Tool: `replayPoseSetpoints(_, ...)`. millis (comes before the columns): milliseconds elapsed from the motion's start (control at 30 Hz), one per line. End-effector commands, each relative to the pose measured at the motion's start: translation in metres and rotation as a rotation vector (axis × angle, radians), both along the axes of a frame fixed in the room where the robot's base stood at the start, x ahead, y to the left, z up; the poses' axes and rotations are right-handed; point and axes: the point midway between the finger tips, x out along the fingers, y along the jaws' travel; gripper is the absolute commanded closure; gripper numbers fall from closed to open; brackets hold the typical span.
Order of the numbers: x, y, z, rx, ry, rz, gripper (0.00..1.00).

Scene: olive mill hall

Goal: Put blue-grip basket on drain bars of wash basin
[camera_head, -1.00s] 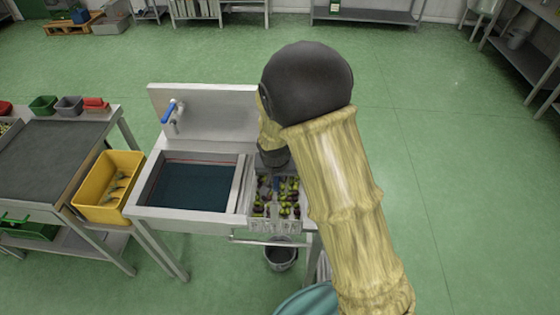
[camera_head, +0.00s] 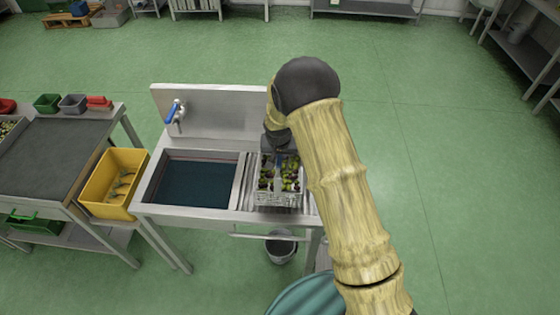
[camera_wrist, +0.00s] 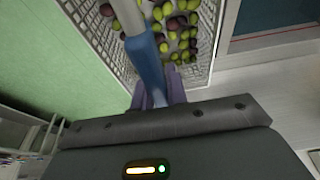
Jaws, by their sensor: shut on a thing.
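The basket (camera_head: 279,199) is a pale wire basket with green and dark olives in it. My gripper (camera_wrist: 160,96) is shut on its blue grip (camera_wrist: 146,62), which shows between the fingers in the wrist view. In the head view the basket is over the drain bars (camera_head: 250,178), at the right side of the wash basin (camera_head: 190,213). I cannot tell whether its bottom touches the bars. The arm hides the right part of the drain area. My fingertips are hard to make out in the head view.
The basin's dark water (camera_head: 195,184) lies left of the basket, with a blue-handled tap (camera_head: 175,112) behind. A yellow crate (camera_head: 113,184) stands left of the basin. A grey bucket (camera_head: 281,246) stands below. Open green floor lies to the right.

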Motion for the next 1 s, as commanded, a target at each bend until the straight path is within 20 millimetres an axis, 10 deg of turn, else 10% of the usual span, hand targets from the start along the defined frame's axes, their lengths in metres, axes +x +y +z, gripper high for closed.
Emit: replayPoseSetpoints(1000,0.005,0.0,-0.047,0.001,-0.003,0.0,1.0)
